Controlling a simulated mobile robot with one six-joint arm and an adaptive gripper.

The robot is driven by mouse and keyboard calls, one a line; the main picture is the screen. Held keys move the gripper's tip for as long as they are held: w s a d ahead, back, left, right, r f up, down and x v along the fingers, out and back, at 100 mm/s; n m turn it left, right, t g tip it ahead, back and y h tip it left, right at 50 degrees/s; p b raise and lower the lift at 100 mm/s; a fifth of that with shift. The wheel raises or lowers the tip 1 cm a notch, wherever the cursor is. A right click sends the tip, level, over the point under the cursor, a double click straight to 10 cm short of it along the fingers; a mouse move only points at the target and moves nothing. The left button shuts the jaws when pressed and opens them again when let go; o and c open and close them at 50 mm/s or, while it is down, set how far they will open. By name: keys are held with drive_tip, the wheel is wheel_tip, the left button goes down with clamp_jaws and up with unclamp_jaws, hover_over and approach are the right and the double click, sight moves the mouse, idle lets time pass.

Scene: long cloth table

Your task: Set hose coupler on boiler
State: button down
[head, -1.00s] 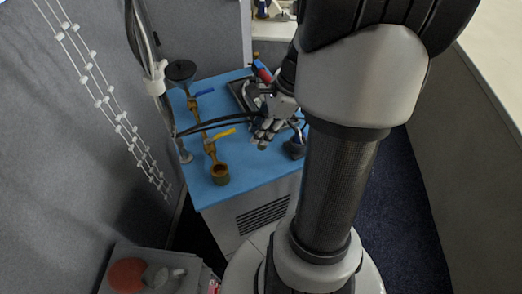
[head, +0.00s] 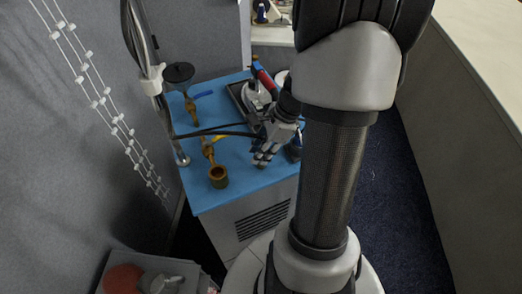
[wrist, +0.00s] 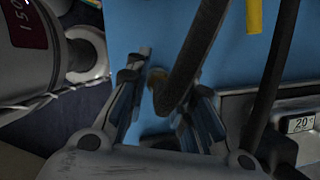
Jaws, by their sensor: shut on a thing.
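A blue-topped cabinet (head: 238,182) with a dark vent in its front stands in the middle of the head view. I take it to be the boiler. My gripper (head: 263,162) is over its right front part, fingers pointing down. In the wrist view, my gripper's fingers (wrist: 168,103) stand on both sides of a small brownish piece (wrist: 157,84), probably the hose coupler. The gripper is shut on it. A thick dark hose (wrist: 193,60) crosses in front and hides much of the piece. I cannot tell whether the piece touches the blue top.
Black hoses (head: 215,131) run across the top. A dark tray (head: 237,92) lies behind. A grey wall (head: 60,150) closes the left side.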

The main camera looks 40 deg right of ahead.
drive_tip(key=c, duration=1.4)
unclamp_jaws()
drive_tip(key=p+v, duration=0.3)
drive_tip(key=v, duration=0.9)
drive_tip(key=shift+w+a+r, duration=0.1)
